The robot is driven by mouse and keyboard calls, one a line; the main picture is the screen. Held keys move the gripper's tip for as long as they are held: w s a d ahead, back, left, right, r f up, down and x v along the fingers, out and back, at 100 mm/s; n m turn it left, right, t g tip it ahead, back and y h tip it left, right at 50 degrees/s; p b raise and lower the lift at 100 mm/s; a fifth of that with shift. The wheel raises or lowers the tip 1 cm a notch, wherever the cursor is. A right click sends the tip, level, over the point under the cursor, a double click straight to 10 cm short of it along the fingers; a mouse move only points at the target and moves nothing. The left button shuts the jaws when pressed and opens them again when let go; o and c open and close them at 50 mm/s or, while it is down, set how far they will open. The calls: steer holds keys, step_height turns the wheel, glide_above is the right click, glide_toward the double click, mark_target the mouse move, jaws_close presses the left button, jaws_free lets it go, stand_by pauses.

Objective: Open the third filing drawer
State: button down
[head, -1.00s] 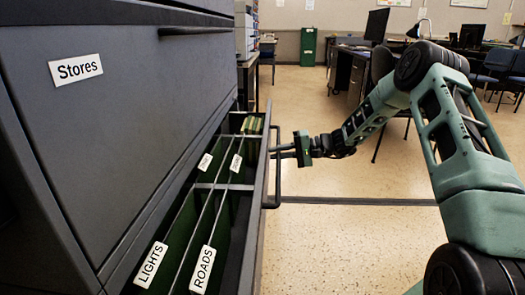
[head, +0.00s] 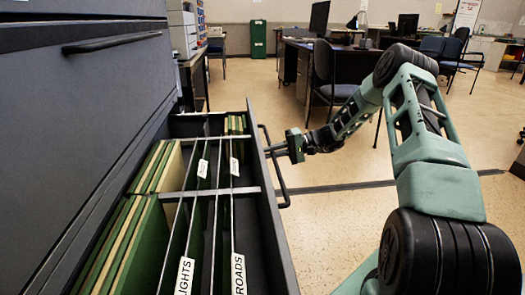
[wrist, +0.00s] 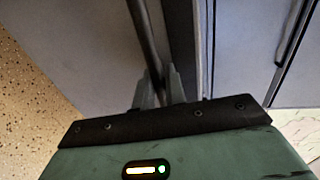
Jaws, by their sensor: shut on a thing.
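The filing drawer (head: 281,245) stands pulled out from the grey cabinet (head: 60,130) in the head view, with green folders (head: 140,230) and tabs reading "LIGHTS" and "ROADS" inside. Its dark bar handle (head: 284,180) is on the front face. My gripper (head: 272,149) is at the far part of this handle. In the wrist view the fingers (wrist: 158,88) are closed around the dark handle bar (wrist: 143,35). The drawer's number in the cabinet does not show.
A closed drawer with its own bar handle (head: 112,42) is above the open one. A desk (head: 345,65) and chairs (head: 330,85) stand farther back. The speckled floor (head: 330,215) right of the drawer is clear apart from my arm.

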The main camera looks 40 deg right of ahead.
steer(key=shift+f+v, duration=0.15)
steer(key=shift+v, duration=0.55)
steer(key=shift+f+v, duration=0.1)
steer(key=shift+v, duration=0.55)
steer(key=c, duration=1.8)
jaws_free()
steer(key=p+v, duration=0.4)
steer(key=v, duration=1.3)
steer(key=shift+s+d, duration=0.15)
steer(key=shift+d, duration=0.05)
steer(key=shift+d, duration=0.1)
